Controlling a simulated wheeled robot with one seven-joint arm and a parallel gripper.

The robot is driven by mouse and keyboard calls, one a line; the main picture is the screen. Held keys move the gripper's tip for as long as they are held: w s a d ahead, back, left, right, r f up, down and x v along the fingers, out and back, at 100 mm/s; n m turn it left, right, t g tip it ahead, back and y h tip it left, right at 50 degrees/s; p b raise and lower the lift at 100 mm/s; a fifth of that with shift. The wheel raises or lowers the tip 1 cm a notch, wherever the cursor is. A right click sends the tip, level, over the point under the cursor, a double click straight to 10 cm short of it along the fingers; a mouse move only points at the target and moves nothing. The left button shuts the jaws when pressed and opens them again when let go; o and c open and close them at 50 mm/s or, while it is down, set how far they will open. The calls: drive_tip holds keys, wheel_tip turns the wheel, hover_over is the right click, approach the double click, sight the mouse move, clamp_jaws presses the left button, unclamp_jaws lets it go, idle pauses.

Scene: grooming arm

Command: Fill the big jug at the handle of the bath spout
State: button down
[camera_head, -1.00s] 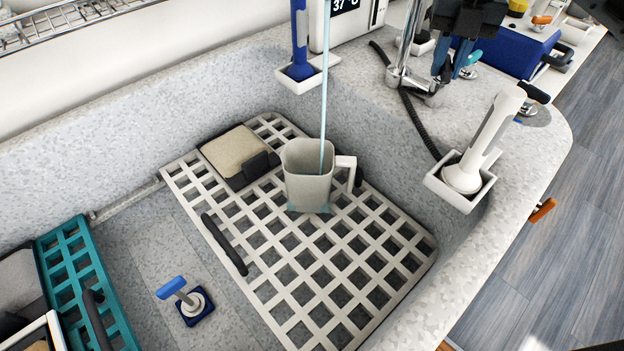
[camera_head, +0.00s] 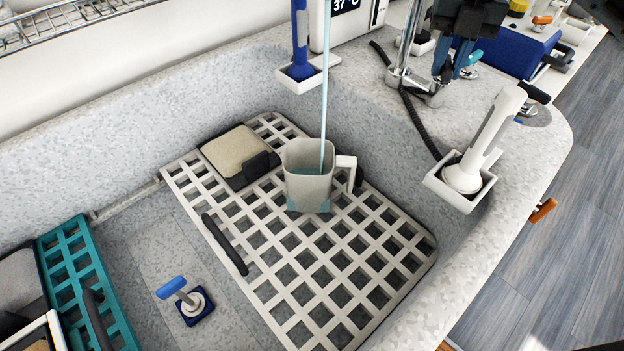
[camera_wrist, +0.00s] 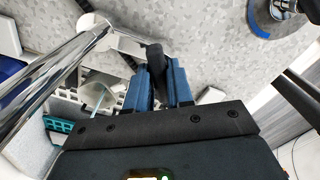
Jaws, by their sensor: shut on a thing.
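The big jug (camera_head: 306,188), pale and see-through with a white handle on its right, stands upright on the white grid rack in the bath. A thin pale-blue water stream (camera_head: 324,95) falls into its mouth, and blue-green water shows inside. The stream's upper end is outside the head view. My gripper (camera_head: 455,68) is at the chrome bath fitting on the rim, well away from the jug. In the wrist view my gripper (camera_wrist: 157,88) has its blue fingers shut on a dark handle (camera_wrist: 155,58). The chrome spout pipe (camera_wrist: 58,80) runs beside it.
A white handset (camera_head: 487,140) stands in a holder on the right rim, with a black hose (camera_head: 416,125) near it. A beige pad (camera_head: 237,156) lies on the rack (camera_head: 375,265). A blue-handled plug (camera_head: 185,300) and teal grid (camera_head: 85,290) are at lower left.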

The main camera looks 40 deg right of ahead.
idle(0.3)
drive_tip(key=shift+m+p, duration=0.6)
drive_tip(key=shift+m, duration=0.8)
